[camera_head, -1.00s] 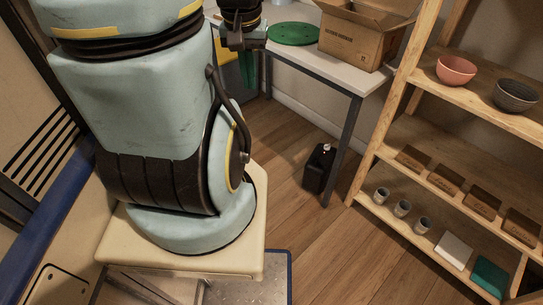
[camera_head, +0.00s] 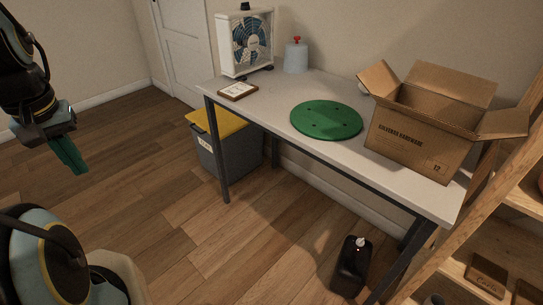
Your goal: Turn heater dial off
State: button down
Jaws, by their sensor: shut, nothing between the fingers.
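A white box-shaped unit with a blue round fan behind a grille (camera_head: 246,44) stands at the far left end of the table (camera_head: 290,92). It may be the heater. A small dark knob (camera_head: 245,7) shows on its top; I cannot tell whether this is the dial or how it is set. My gripper (camera_head: 70,157) hangs at the left of the view, over the floor and well left of the table. Its green fingers point down, are shut and hold nothing. It is apart from the unit.
On the table are a clipboard (camera_head: 238,91), a blue-grey jug with a red top (camera_head: 296,57), a green disc (camera_head: 326,119) and an open cardboard box (camera_head: 419,129). A grey bin with a yellow lid (camera_head: 231,151) and a black canister (camera_head: 350,266) stand on the floor. Wooden shelves (camera_head: 478,225) are at right.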

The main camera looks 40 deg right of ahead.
aim_at(360, 243)
jog(key=i, duration=2.05)
jog(key=i+z, duration=0.1)
jog(key=i, duration=0.45)
jog(key=i+j+z, duration=0.1)
jog(key=i, duration=0.5)
jog(key=i+j, duration=0.15)
jog(key=i, duration=0.4)
jog(key=i+z, duration=0.1)
jog(key=z, duration=4.25)
jog(key=u, duration=0.35)
jog(key=l+u, duration=0.2)
jog(key=u, duration=0.2)
jog(key=i+l+u, duration=0.1)
jog(key=l+u, duration=0.15)
jog(key=u, duration=0.2)
jog(key=l+u, duration=0.25)
jog(key=u, duration=0.15)
jog(key=l+u, duration=0.2)
jog(key=u, duration=0.2)
jog(key=k+l+u, duration=0.15)
jog(key=l, duration=0.4)
jog(key=k+l+u, duration=0.15)
jog(key=l, duration=0.35)
jog(key=k+l+u, duration=0.15)
jog(key=k+l, duration=0.15)
jog(key=l, duration=0.2)
jog(key=k+l+u, duration=0.15)
jog(key=l, duration=0.3)
jog(key=k+l+u, duration=0.15)
jog(key=k+l, duration=0.25)
